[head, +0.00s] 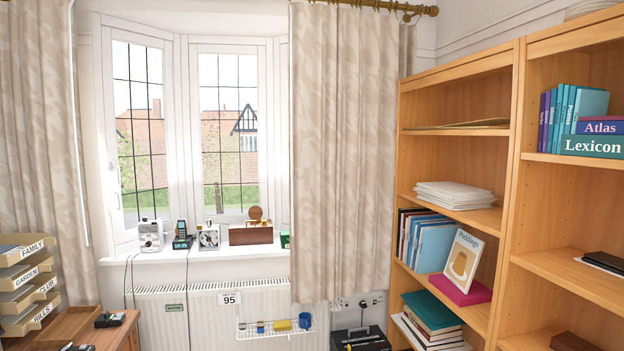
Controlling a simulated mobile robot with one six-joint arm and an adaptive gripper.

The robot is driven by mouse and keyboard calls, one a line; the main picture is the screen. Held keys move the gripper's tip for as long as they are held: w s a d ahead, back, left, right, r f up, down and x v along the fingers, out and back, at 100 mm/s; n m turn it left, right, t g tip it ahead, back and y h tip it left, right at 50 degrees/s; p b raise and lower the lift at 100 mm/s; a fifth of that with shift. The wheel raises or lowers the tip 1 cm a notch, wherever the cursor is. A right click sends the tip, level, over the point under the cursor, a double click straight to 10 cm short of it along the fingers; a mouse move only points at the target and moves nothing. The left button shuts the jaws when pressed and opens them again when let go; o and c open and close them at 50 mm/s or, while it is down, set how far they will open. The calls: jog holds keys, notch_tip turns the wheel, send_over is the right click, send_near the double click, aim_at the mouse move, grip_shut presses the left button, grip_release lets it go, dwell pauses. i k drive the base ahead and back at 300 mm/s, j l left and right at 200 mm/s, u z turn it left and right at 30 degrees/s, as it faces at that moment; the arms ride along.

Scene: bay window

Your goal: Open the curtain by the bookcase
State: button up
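The curtain by the bookcase (345,150) is beige with a pale leaf-like pattern. It hangs in folds from a brass-coloured rod (388,7) on rings, at the right of the window. It covers the right part of the bay, and its hem reaches down in front of the radiator's right end. Its right edge hangs beside the wooden bookcase (460,75). What lies behind the curtain is hidden. My gripper is not in view.
Another patterned curtain (40,130) hangs at the left. The windowsill (215,252) holds several small objects. A radiator (180,310) with a wire basket (275,327) is below. A wooden desk (75,325) with labelled trays (22,280) stands at lower left. A black box (360,340) lies below the curtain.

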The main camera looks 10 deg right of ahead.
aim_at(312, 29)
jog(key=i+l, duration=0.1)
jog(key=i, duration=0.6)
jog(key=i+l, duration=0.1)
jog(key=i, duration=0.65)
jog(key=i+l, duration=0.1)
jog(key=i, duration=0.6)
